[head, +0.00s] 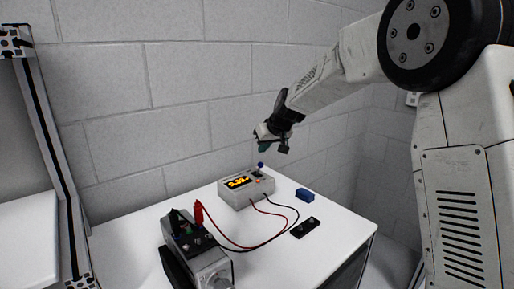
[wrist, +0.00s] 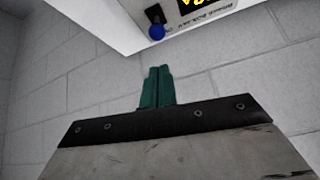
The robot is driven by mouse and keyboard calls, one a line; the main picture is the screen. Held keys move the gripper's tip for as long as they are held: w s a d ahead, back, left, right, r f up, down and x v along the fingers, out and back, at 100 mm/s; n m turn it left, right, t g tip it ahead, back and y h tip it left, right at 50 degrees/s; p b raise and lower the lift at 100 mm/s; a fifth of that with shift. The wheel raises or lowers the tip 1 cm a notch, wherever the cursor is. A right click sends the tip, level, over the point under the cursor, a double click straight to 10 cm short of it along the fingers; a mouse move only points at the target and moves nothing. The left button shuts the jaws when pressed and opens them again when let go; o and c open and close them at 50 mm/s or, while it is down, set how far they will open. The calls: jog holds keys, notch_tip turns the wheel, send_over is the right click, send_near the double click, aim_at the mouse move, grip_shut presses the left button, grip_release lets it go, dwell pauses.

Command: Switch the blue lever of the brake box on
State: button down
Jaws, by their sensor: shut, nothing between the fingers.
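The brake box (head: 244,187) is a pale grey box with a lit yellow display, standing towards the back of the white table. Its blue lever knob (head: 260,165) sticks up at the top right of the box. In the wrist view the blue knob (wrist: 156,32) shows at the top, on a dark slot beside the box face (wrist: 205,12). My gripper (head: 264,147) is above the box and the lever, apart from both. Its green fingers (wrist: 157,86) are together and empty, pointing towards the knob in the wrist view.
A grey device with black and red clips (head: 196,248) stands at the table's front left. Red and black cables run from it to the box. A blue block (head: 305,195) and a black plate (head: 305,227) lie to the right. A block wall (head: 150,120) is behind.

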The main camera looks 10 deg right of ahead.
jog(key=shift+s+d+r, duration=0.15)
jog(key=shift+s+d, duration=0.15)
jog(key=shift+s, duration=0.4)
jog(key=shift+s+d+r, duration=0.1)
jog(key=shift+s+d, duration=0.25)
jog(key=shift+s, duration=0.3)
jog(key=shift+s+d+r, duration=0.15)
jog(key=shift+s+d, duration=0.15)
jog(key=shift+s, duration=0.4)
jog(key=s+d+m+g+h, duration=0.1)
jog(key=s+d+g, duration=0.1)
jog(key=s, duration=2.1)
jog(key=s+d+m+g+h, duration=0.2)
jog(key=s+d, duration=0.3)
jog(key=s, duration=1.9)
jog(key=shift+s+g, duration=0.25)
jog(key=shift+g, duration=0.55)
